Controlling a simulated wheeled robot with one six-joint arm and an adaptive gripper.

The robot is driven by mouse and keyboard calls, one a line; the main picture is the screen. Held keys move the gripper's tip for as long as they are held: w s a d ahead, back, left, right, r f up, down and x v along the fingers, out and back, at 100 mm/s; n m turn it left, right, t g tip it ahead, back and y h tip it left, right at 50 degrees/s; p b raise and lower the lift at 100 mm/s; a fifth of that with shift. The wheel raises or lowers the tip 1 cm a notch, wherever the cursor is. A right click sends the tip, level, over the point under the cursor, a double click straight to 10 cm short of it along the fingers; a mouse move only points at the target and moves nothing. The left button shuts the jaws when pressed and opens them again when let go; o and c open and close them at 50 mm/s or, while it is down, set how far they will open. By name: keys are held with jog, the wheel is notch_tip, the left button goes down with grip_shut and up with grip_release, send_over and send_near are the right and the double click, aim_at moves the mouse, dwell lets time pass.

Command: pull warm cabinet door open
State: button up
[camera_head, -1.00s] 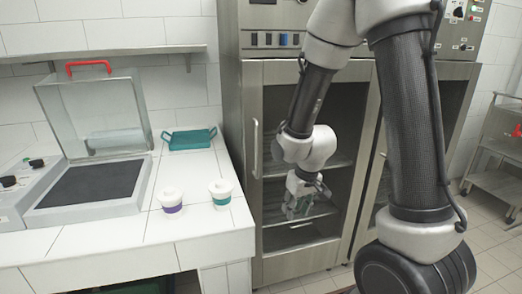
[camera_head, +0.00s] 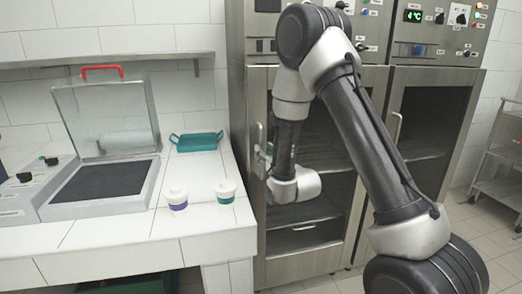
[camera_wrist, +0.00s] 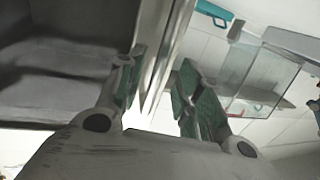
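The warm cabinet (camera_head: 300,245) is the left steel cabinet in the head view. Its left door has a large dark window and a vertical handle (camera_head: 257,133) on the left edge. My gripper (camera_head: 263,158) is at that handle, partly hidden by my wrist. In the wrist view my gripper (camera_wrist: 160,95) has its two green-padded fingers apart. A long metal strip (camera_wrist: 163,55), the door edge or handle, runs between them. I see no clear contact of both pads on it. The door looks shut or nearly so.
Left of the cabinet a tiled counter (camera_head: 190,225) holds two lidded cups (camera_head: 177,199) (camera_head: 225,191), a teal tray (camera_head: 196,142) and an appliance with a raised clear lid (camera_head: 112,115). A second cabinet (camera_head: 428,115) stands right, with a metal cart (camera_head: 495,170) beyond.

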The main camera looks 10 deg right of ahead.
jog(key=w, duration=0.4)
jog(key=shift+a, duration=0.4)
grip_shut()
